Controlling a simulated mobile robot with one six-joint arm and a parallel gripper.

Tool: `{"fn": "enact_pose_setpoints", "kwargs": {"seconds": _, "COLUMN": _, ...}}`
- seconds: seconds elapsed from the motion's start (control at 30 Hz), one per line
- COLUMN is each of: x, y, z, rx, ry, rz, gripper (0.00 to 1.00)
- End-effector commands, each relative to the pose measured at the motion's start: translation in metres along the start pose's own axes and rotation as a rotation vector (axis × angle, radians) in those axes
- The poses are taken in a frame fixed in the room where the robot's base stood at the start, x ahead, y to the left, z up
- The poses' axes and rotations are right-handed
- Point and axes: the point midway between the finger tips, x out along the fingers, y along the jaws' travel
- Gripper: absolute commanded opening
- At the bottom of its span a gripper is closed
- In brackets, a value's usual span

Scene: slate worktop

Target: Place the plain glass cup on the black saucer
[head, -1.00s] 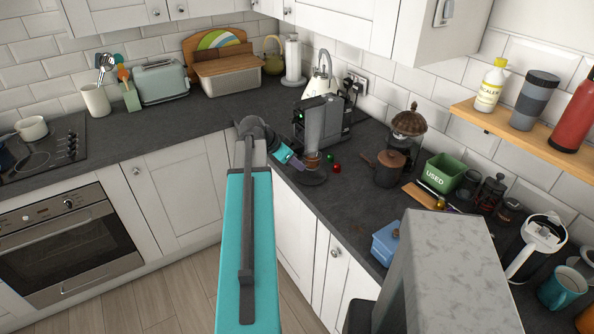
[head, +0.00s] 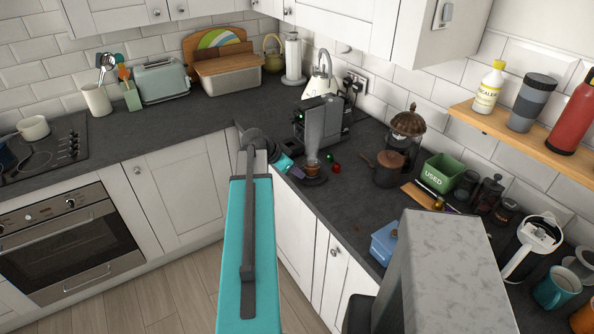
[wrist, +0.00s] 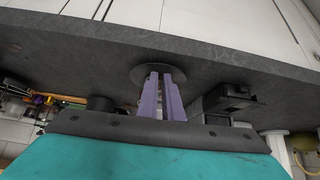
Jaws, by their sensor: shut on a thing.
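The plain glass cup (head: 312,168) is small and see-through, with a brownish tint, in the head view. My gripper (head: 302,171), with purple fingers, is shut on it from the left. The black saucer (head: 317,182) is a dark disc on the worktop directly below the cup. The cup looks upright and very close over the saucer; I cannot tell whether they touch. In the wrist view the purple fingers (wrist: 161,92) reach over the saucer (wrist: 141,74), and the cup cannot be made out there.
A dark coffee machine (head: 322,124) stands just behind the saucer. Red (head: 337,169) and green (head: 330,157) balls lie to its right. A brown pot (head: 387,170) and a green box (head: 440,173) are further right. The worktop's front edge is close to the saucer.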

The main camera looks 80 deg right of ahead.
Motion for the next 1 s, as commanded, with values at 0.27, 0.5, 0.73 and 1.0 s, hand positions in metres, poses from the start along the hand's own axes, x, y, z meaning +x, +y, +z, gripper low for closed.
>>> {"fn": "enact_pose_setpoints", "kwargs": {"seconds": 0.27, "x": 0.0019, "y": 0.0, "z": 0.0013, "rx": 0.0, "ry": 0.001, "rz": 0.0, "gripper": 0.0}}
{"fn": "enact_pose_setpoints", "kwargs": {"seconds": 0.5, "x": 0.0015, "y": 0.0, "z": 0.0012, "rx": 0.0, "ry": 0.0, "rz": 0.0, "gripper": 0.25}}
{"fn": "enact_pose_setpoints", "kwargs": {"seconds": 0.73, "x": 0.0013, "y": 0.0, "z": 0.0011, "rx": -0.001, "ry": 0.0, "rz": 0.0, "gripper": 0.25}}
{"fn": "enact_pose_setpoints", "kwargs": {"seconds": 1.0, "x": -0.0049, "y": -0.0002, "z": 0.0005, "rx": -0.001, "ry": 0.001, "rz": -0.001, "gripper": 0.25}}
